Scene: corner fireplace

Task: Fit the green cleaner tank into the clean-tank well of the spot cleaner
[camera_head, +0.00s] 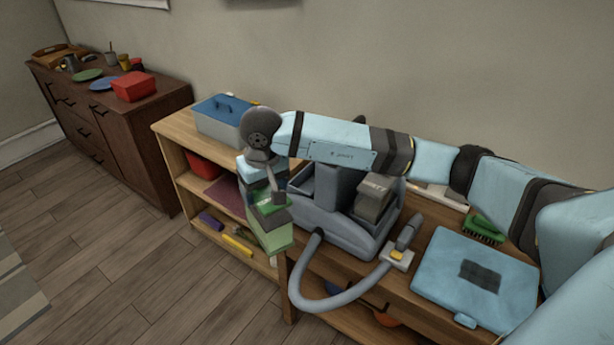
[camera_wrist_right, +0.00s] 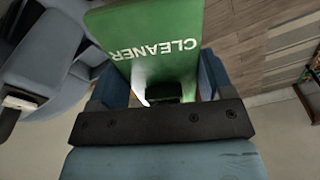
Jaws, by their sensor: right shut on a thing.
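The green cleaner tank (camera_head: 273,230) hangs in my right gripper (camera_head: 277,197) in the head view, in front of and left of the spot cleaner. Its green face with the word CLEANER (camera_wrist_right: 150,40) fills the upper middle of the right wrist view. My right gripper is shut on the tank's top. The grey spot cleaner (camera_head: 335,236) stands on the wooden bench, with its hose curving out in front. A grey tank (camera_head: 376,198) sits in its right side. An open well (camera_head: 300,184) shows at its left, partly hidden by my right arm. My left gripper is not in view.
A light-blue case (camera_head: 476,278) and a green brush (camera_head: 484,229) lie right of the cleaner. The hose (camera_head: 326,302) loops over the bench's front edge. A dresser (camera_head: 125,130) stands at far left.

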